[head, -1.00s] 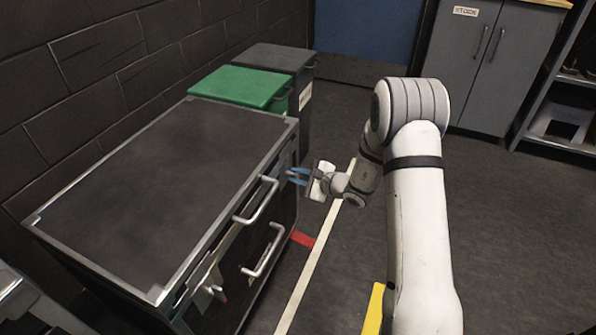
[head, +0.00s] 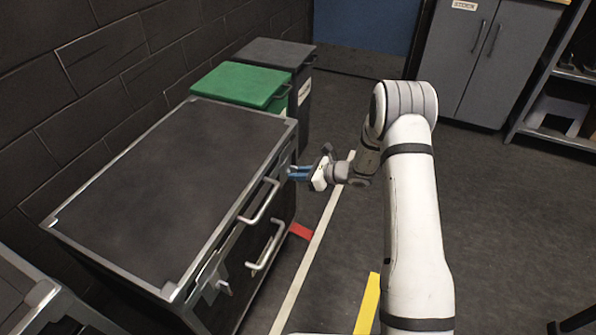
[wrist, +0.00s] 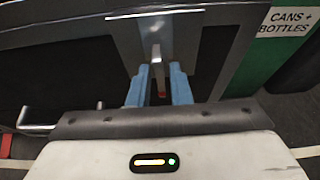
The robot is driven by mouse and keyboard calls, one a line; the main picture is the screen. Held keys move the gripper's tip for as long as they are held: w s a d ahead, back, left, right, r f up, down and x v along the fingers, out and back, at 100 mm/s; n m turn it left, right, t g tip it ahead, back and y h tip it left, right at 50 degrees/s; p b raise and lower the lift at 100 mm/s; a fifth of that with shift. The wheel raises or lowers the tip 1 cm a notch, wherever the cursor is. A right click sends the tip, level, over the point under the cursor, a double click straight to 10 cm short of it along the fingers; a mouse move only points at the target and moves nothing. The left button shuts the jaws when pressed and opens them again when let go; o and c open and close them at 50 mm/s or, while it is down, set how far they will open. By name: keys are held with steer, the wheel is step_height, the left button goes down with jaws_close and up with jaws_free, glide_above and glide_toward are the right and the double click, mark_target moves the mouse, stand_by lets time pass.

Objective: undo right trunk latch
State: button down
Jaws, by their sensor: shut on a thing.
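The trunk (head: 170,170) is a large dark case with metal edges, its lid down. Its right latch (wrist: 157,62) is a small metal lever on a grey plate on the front face. In the head view this latch is mostly hidden at the far end of the front. My gripper (head: 291,173) reaches that front from the right. In the wrist view the blue fingers of my gripper (wrist: 158,88) are shut on the latch lever, one on each side. The left latch (head: 222,288) stands out near the trunk's other end.
Two bar handles, an upper one (head: 262,200) and a lower one (head: 268,247), jut from the trunk front. A green-lidded bin (head: 240,84) and a dark bin (head: 275,55) stand just beyond the trunk. Open floor lies right of the white line (head: 312,255).

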stand_by(0.5)
steer(key=c, duration=1.6)
jaws_free()
steer(key=shift+o, duration=0.2)
steer(key=shift+d, duration=0.1)
steer(key=p+v, duration=0.1)
steer(key=v, duration=0.6)
steer(key=shift+d, duration=0.3)
steer(key=shift+r+p, duration=0.15)
steer(key=shift+p, duration=0.15)
